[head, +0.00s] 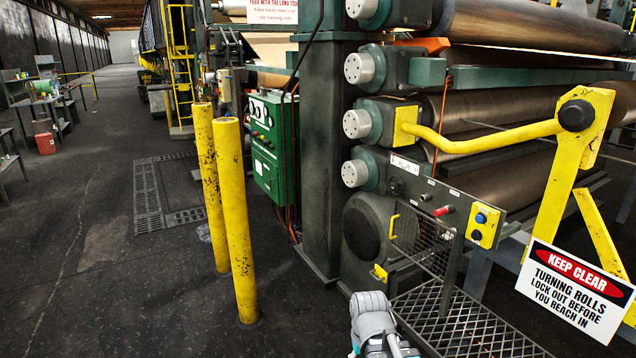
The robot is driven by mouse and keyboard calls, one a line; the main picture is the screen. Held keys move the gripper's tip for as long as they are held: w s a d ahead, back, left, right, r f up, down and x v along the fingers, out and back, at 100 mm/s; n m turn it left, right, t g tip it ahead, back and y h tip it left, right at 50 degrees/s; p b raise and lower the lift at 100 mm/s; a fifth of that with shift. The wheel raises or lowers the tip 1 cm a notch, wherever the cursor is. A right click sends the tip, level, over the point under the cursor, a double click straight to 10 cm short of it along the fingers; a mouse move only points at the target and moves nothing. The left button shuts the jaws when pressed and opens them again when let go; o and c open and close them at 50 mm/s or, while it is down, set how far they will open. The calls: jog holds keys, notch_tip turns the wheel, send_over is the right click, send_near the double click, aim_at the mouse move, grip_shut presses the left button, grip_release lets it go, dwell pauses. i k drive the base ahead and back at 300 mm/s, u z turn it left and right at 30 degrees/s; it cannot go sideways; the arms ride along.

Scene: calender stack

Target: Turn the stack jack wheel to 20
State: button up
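I cannot make out a wheel marked as the stack jack wheel, and no number 20 is readable. A grey control panel (436,205) on the front of the roll stack carries a small black round knob (396,186), a red knob (441,211) and a white label plate (405,164) too small to read. A yellow box (484,226) at its right end has a blue button and a black button. Part of my grey arm shows at the bottom edge, below and left of the panel. My gripper's fingers are not in view.
Two yellow posts (236,225) stand left of the stack, near a green cabinet (272,146). A mesh guard (420,240) and a grated step (465,325) lie below the panel. A yellow bar (490,143) and a "Keep clear" sign (577,290) are at right.

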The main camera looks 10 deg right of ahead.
aim_at(392, 186)
jog(key=z, duration=0.45)
jog(key=i, duration=1.2)
jog(key=z, duration=0.5)
